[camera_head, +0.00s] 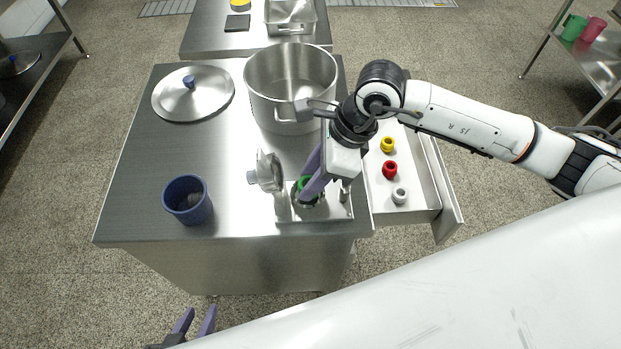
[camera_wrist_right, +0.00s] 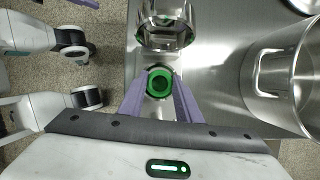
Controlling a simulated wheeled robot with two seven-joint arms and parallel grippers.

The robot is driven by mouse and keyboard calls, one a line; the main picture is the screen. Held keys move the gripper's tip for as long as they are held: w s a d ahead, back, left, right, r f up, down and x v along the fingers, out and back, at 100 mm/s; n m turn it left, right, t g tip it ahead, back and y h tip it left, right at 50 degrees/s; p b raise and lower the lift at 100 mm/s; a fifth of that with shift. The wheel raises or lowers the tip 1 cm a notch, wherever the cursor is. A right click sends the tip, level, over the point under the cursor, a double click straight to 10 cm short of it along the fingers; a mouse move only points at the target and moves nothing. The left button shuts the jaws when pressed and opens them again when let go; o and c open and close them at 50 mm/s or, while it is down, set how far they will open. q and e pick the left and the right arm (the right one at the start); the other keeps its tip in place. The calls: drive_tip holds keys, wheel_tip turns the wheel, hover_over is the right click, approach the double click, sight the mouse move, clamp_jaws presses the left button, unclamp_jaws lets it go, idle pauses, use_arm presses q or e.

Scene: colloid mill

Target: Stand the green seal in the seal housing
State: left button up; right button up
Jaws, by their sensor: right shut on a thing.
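The green seal (camera_wrist_right: 160,83) is a ring held between the purple fingers of my right gripper (camera_wrist_right: 160,92). In the head view the green seal (camera_head: 305,185) shows at the fingertips of my right gripper (camera_head: 307,190), over the metal plate of the seal housing (camera_head: 327,211). The seal is at the round opening of the housing; I cannot tell whether it rests in it or hangs just above. My left gripper (camera_head: 195,325) is at the bottom edge of the head view, away from the table, with its fingers apart and empty.
An open drawer (camera_head: 420,210) holds a yellow seal (camera_head: 387,144), a red seal (camera_head: 390,169) and a grey seal (camera_head: 400,195). A clear and metal part (camera_head: 268,170) stands left of the housing. A blue cup (camera_head: 187,200), a lid (camera_head: 193,95) and a pot (camera_head: 290,80) stand on the table.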

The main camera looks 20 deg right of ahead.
drive_tip(key=shift+f, duration=0.6)
drive_tip(key=shift+f, duration=0.2)
drive_tip(key=o, duration=1.1)
drive_tip(key=shift+r, duration=0.1)
drive_tip(key=shift+r, duration=0.2)
drive_tip(key=v, duration=1.1)
drive_tip(key=shift+d+r+b, duration=0.2)
drive_tip(key=shift+r+b, duration=0.15)
drive_tip(key=shift+b, duration=0.05)
